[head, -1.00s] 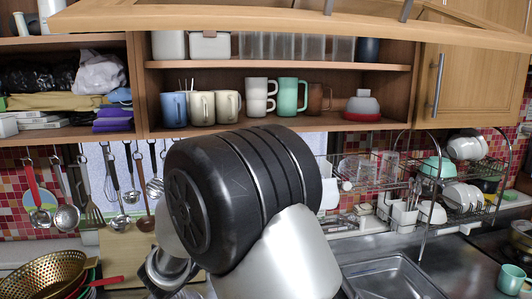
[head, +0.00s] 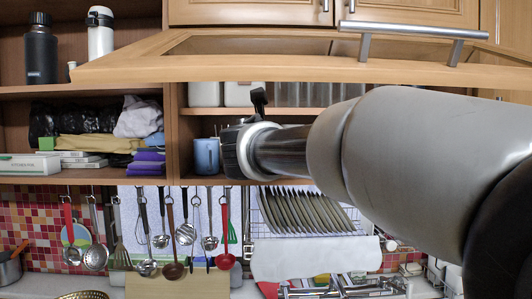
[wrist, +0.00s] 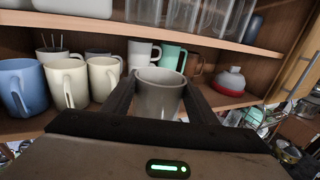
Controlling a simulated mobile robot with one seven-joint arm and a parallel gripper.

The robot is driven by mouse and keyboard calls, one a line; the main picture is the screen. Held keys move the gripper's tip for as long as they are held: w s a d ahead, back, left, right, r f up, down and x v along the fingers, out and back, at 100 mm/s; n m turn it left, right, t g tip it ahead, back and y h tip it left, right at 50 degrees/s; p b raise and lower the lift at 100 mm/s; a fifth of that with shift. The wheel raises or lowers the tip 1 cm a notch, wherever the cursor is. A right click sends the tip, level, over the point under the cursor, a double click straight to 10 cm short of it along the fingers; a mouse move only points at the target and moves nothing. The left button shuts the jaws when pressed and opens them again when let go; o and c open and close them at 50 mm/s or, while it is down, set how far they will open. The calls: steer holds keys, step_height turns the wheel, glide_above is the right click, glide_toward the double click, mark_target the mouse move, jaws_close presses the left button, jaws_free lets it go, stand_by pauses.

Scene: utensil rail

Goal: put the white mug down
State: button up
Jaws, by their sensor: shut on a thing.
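A mug that looks grey-white in the shade (wrist: 159,95) is held between the two fingers of my gripper (wrist: 158,100) in the wrist view. The gripper is shut on it, with a finger on each side. The mug looks upright, its rim facing up. Its base is hidden, so I cannot tell if it touches the shelf. It is in front of the mug shelf (wrist: 28,128). In the head view my arm covers most of the shelf, and the held mug and fingertips are hidden.
A blue mug (wrist: 25,85), cream mugs (wrist: 66,84), another white mug (wrist: 143,53), a mint mug (wrist: 172,57) and a red-based pot (wrist: 230,82) stand on the shelf. A raised cabinet door (head: 300,68) hangs over my arm. Utensils (head: 185,233) hang below.

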steer(key=f+x, duration=0.1)
steer(key=x, duration=0.3)
steer(key=p+x, duration=0.1)
steer(key=x, duration=0.3)
steer(key=f+x, duration=0.1)
steer(key=x, duration=0.3)
steer(key=shift+w+d+f+p, duration=0.15)
steer(key=shift+w+f+p, duration=0.1)
steer(key=shift+f+p, duration=0.1)
steer(key=shift+f, duration=0.25)
steer(key=shift+f, duration=0.15)
steer(key=o, duration=1)
steer(key=shift+o, duration=0.3)
steer(key=shift+s, duration=0.1)
